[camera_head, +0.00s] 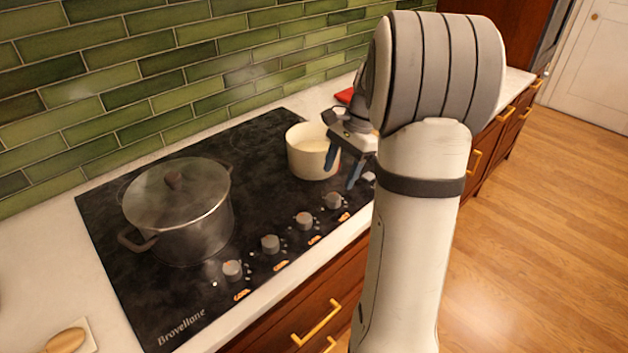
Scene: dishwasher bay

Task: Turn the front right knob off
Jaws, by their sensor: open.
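A black cooktop (190,330) carries a row of several grey knobs along its front edge. The leftmost knob (232,268) is nearest the view, followed by a second (270,243) and a third (305,220). The rightmost knob (333,200) is closest to my gripper. Orange marks sit beside the knobs. I cannot tell from the marks which knob is the front right one or how each is set. My gripper (343,171) is open, its dark blue fingers pointing down above the cooktop's right end, just beyond the rightmost knob. My arm hides part of the counter's right side.
A lidded grey pot (190,228) stands on the cooktop's left. A cream pot (305,160) stands at its right, close beside my gripper. A red item (345,95) lies behind on the counter. A wooden spoon (65,340) is at lower left. Green tiles (120,70) rise behind.

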